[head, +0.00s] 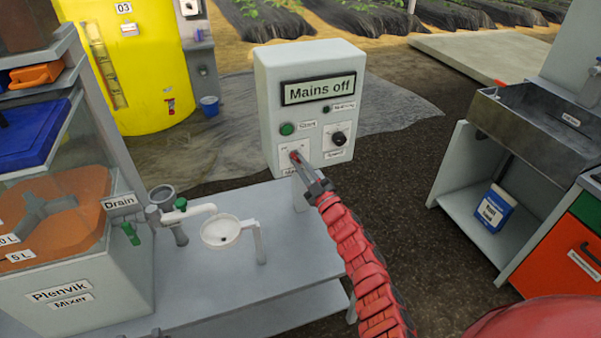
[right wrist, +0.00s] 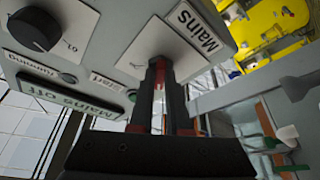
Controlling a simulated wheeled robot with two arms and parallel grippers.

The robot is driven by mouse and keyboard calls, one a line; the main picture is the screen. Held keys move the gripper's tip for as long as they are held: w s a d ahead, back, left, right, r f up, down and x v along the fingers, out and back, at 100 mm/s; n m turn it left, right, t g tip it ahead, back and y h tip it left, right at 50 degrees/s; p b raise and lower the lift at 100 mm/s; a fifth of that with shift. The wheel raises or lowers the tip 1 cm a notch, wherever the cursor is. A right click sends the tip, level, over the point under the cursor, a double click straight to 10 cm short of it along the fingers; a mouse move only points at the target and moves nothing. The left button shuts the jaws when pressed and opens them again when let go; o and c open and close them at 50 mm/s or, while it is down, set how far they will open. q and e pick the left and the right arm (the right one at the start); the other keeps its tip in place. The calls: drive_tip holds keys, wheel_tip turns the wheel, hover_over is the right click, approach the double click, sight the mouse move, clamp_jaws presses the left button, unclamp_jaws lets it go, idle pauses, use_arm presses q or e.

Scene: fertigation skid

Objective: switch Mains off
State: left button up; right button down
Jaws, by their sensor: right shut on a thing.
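A pale control box (head: 263,120) stands at the back edge of the grey bench. Its display (head: 318,89) reads "Mains off". The small red Mains switch (head: 294,154) sits on a white plate at the box's lower left. My right gripper (head: 299,163) reaches up to it and is shut on it. In the right wrist view, the fingers (right wrist: 159,72) close around the red part in front of the "Mains" label (right wrist: 196,28). The fingers hide most of the switch, so its exact position cannot be told. My left gripper is out of view.
A green start button (head: 287,129) and a black knob (head: 338,138) are close to the switch. A steel sink (head: 530,120) is at right.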

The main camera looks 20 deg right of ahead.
drive_tip(key=shift+n+g+y+b, duration=0.3)
drive_tip(key=shift+n+y+b, duration=0.2)
drive_tip(key=shift+n, duration=0.7)
drive_tip(key=c, duration=0.9)
unclamp_jaws()
drive_tip(key=b+v, duration=0.1)
drive_tip(key=v, duration=1.6)
drive_tip(key=shift+s+d+r+b, duration=0.1)
drive_tip(key=shift+s+d+b, duration=0.1)
drive_tip(key=shift+b, duration=0.2)
drive_tip(key=shift+a, duration=0.1)
